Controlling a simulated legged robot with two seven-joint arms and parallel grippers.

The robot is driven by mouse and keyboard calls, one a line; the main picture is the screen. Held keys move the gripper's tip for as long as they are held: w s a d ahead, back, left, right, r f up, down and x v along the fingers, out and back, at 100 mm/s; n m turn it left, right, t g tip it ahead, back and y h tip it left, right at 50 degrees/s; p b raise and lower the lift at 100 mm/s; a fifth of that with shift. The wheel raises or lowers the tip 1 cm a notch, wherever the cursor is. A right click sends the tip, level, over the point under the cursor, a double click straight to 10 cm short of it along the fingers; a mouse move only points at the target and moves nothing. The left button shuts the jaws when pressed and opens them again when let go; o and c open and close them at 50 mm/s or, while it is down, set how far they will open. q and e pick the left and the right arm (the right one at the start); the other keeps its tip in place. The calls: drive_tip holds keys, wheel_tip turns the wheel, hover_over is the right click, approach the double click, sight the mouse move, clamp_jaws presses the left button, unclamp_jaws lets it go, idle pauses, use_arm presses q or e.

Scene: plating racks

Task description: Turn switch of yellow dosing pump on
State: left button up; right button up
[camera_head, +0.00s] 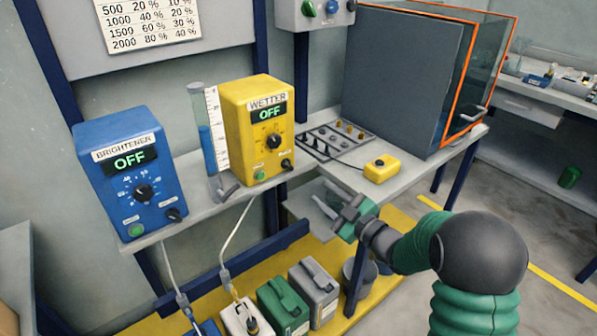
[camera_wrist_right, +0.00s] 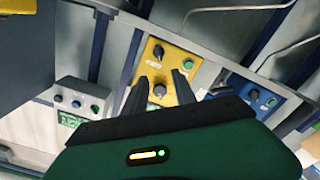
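The yellow dosing pump (camera_head: 243,125) is labelled WETTER and its display (camera_head: 269,112) reads OFF. Its front has a large black dial (camera_head: 273,141), a green button (camera_head: 260,175) and a small black switch knob (camera_head: 286,164) at the lower right. My right gripper (camera_head: 324,202) is in front of and below the pump, to its right, apart from it. In the right wrist view the pump (camera_wrist_right: 172,55) appears upside down beyond the two spread fingers (camera_wrist_right: 158,90), with nothing between them; the small black switch (camera_wrist_right: 158,52) shows there. My left gripper is not in view.
A blue pump (camera_head: 128,185) labelled BRIGHTENER, also OFF, stands left on the shelf. A measuring cylinder (camera_head: 208,140) stands between the pumps. A small yellow box (camera_head: 382,168) lies on the bench at right. Green and grey canisters (camera_head: 282,305) stand below.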

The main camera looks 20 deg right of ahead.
drive_tip(key=b, duration=0.2)
approach(290, 167)
drive_tip(key=w, duration=0.3)
drive_tip(key=x, duration=0.3)
drive_tip(key=a+x, duration=0.1)
drive_tip(key=x, duration=0.2)
drive_tip(key=shift+a+b, duration=0.2)
drive_tip(key=shift+b, duration=0.15)
drive_tip(key=shift+d, duration=0.15)
drive_tip(key=shift+c, duration=0.6)
clamp_jaws()
